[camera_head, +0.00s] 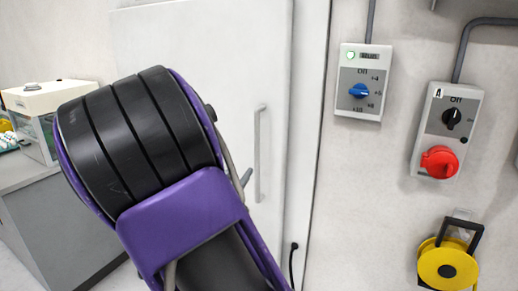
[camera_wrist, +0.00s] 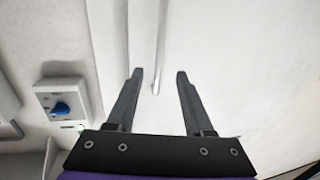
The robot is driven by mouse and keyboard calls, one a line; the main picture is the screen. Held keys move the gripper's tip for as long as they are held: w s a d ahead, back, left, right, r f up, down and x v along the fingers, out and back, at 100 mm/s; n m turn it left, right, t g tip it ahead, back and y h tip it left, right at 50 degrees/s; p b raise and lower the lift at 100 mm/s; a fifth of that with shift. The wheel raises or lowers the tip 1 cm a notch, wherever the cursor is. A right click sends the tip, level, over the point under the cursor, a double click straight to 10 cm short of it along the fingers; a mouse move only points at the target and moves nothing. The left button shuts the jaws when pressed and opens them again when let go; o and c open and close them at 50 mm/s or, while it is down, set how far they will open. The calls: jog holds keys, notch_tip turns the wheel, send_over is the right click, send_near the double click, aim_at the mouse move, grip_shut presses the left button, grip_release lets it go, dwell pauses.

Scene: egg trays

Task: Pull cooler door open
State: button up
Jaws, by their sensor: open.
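The white cooler door (camera_head: 210,50) stands upright and looks closed against its frame. Its vertical bar handle (camera_head: 258,150) is light grey and sits near the door's right edge. In the wrist view the handle (camera_wrist: 162,40) runs down from the top edge, and its lower end shows between the two fingers. My gripper (camera_wrist: 160,74) is open and empty, with one dark finger on each side of the handle in the picture. I cannot tell how far the fingertips are from the door. In the head view my purple and black arm hides most of the gripper and part of the door.
A control box with a blue knob (camera_head: 359,91) is on the wall right of the door. Further right are a box with a red switch (camera_head: 440,160) and a yellow reel (camera_head: 445,266). A grey counter (camera_head: 62,225) with a white device (camera_head: 48,96) stands left.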

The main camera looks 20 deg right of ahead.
aim_at(256, 150)
jog(key=b+x, duration=0.1)
jog(key=x, duration=1.6)
grip_shut()
dwell(0.8)
